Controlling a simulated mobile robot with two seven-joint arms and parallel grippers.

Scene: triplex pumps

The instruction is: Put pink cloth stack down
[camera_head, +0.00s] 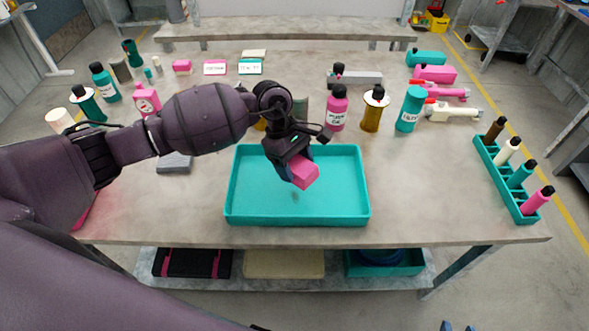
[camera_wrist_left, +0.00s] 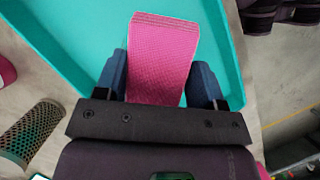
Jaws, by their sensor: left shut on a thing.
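The pink cloth stack (camera_head: 306,175) is a small folded block, held tilted over the teal tray (camera_head: 345,212). My left gripper (camera_head: 293,170) is shut on it. In the left wrist view the cloth stack (camera_wrist_left: 163,60) sits between the two blue fingers of the left gripper (camera_wrist_left: 160,80), its layered edge at the far end. The tray (camera_wrist_left: 85,45) shows beneath it. A faint shadow lies on the tray floor below the stack, which looks apart from it.
The tray is otherwise empty. Behind it stand a pink bottle (camera_head: 337,108), an amber bottle (camera_head: 373,110) and a teal canister (camera_head: 410,108). A teal rack of bottles (camera_head: 510,188) stands at the right. A grey block (camera_head: 175,163) lies left of the tray.

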